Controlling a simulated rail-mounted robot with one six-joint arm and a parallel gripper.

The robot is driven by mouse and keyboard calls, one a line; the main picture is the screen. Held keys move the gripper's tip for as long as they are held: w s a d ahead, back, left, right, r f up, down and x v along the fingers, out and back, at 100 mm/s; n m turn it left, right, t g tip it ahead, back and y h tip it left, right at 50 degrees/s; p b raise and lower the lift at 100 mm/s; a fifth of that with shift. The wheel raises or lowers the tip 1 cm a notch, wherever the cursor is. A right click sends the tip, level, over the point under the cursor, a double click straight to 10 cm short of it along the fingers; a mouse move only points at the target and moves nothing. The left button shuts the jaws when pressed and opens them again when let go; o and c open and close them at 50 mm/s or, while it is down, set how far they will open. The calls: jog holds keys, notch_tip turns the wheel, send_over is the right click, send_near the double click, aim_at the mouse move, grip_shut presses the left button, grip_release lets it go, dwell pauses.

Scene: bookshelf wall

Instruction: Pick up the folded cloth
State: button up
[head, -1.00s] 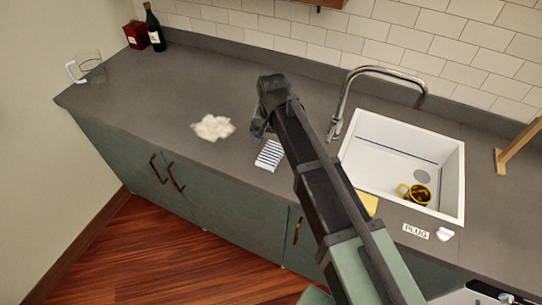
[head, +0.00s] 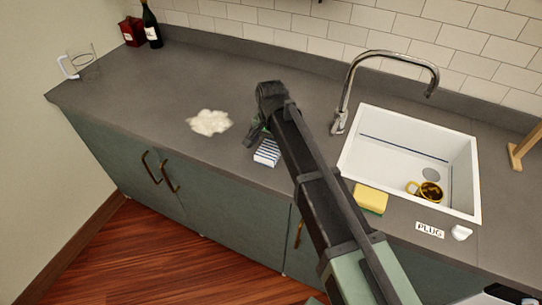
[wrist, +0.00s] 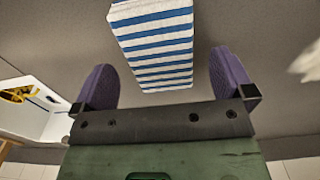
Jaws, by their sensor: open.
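The folded cloth (head: 267,153), white with blue stripes, lies on the grey counter near its front edge. In the wrist view the cloth (wrist: 155,48) shows at the top middle, between the lines of the two purple fingers. My gripper (wrist: 161,62) is open and empty, with one finger to each side of the cloth's near end. In the head view my gripper (head: 256,131) is just behind the cloth, mostly hidden by my arm. I cannot tell how high the fingers are above the counter.
A white fluffy pile (head: 210,122) lies left of the cloth. To the right are a yellow sponge (head: 371,198), a sink (head: 400,150) with a yellow mug (head: 428,191), and a tall faucet (head: 350,85). A bottle (head: 151,25), red box (head: 132,31) and jug (head: 80,64) stand far left.

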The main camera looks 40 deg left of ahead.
aim_at(271, 147)
notch_tip(271, 147, down, 3)
jog(key=shift+r+b, duration=0.1)
jog(key=shift+b, duration=0.55)
jog(key=shift+r, duration=0.15)
jog(key=c, duration=1.1)
notch_tip(271, 147, up, 20)
jog(key=p, duration=2)
jog(key=shift+r+p, duration=0.1)
jog(key=shift+p, duration=0.2)
